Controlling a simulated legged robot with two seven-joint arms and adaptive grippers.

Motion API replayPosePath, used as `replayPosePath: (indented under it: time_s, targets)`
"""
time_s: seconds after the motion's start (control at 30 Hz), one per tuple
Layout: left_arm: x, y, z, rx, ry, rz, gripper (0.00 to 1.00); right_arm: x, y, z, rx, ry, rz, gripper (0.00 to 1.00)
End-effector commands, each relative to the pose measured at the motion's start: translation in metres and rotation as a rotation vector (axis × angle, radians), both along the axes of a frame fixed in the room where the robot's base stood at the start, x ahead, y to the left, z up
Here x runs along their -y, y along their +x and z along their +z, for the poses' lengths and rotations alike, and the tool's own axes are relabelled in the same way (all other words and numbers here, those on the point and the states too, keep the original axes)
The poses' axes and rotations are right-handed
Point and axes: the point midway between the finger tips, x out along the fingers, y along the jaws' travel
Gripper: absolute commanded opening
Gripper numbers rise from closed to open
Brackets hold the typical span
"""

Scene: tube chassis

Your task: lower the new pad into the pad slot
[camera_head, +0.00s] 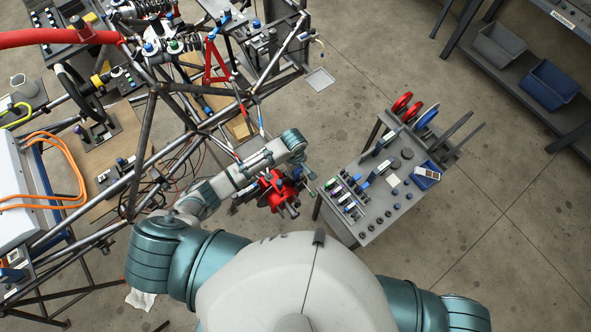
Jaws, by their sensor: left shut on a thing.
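My left arm reaches up from the lower left, and its wrist bends down beside a red brake-like part (276,190) near the middle of the view. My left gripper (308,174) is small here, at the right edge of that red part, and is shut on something. The held thing is too small and covered to make out; I take it to be the new pad. The pad slot cannot be told apart in the red part. I cannot tell whether the held thing touches it. My right gripper is not in view; only my right shoulder shows.
The tube chassis (151,133) fills the upper left, with hoses and orange cables (75,168). A grey tool cart (379,222) with several small parts stands right of the red part. A shelf with grey (499,46) and blue bins (549,83) is at upper right. Floor lies between.

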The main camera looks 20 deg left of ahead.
Motion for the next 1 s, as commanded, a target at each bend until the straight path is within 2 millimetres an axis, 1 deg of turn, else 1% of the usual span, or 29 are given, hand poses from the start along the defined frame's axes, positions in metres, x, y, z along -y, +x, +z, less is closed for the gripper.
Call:
replayPosePath:
  time_s: [0.07, 0.1, 0.17, 0.2, 0.47, 0.57, 0.67, 0.9, 1.0]
  targets:
    - [0.000, 0.000, 0.000, 0.001, -0.001, 0.000, 0.00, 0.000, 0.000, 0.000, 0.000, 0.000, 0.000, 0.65]
    - [0.000, 0.000, 0.000, 0.001, -0.001, 0.000, 0.45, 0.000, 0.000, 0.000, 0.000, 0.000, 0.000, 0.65]
    - [0.000, 0.000, 0.000, 0.001, -0.001, 0.000, 0.60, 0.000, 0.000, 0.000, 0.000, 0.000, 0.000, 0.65]
    - [0.000, 0.000, 0.000, 0.001, -0.001, 0.000, 0.64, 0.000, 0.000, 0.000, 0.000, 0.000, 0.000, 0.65]
    - [0.000, 0.000, 0.000, 0.001, -0.001, 0.000, 0.64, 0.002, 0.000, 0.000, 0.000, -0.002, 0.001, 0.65]
    - [0.000, 0.001, 0.005, 0.002, -0.001, -0.001, 0.64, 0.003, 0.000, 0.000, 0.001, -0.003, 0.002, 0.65]
    - [0.000, 0.001, 0.018, 0.002, -0.002, -0.001, 0.64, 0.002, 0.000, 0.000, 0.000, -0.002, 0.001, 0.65]
    - [-0.002, 0.004, 0.072, 0.005, -0.002, -0.002, 0.64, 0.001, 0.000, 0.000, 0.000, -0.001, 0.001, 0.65]
    - [-0.002, 0.004, 0.092, 0.003, -0.002, -0.001, 0.64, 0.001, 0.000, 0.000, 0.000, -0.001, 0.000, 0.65]
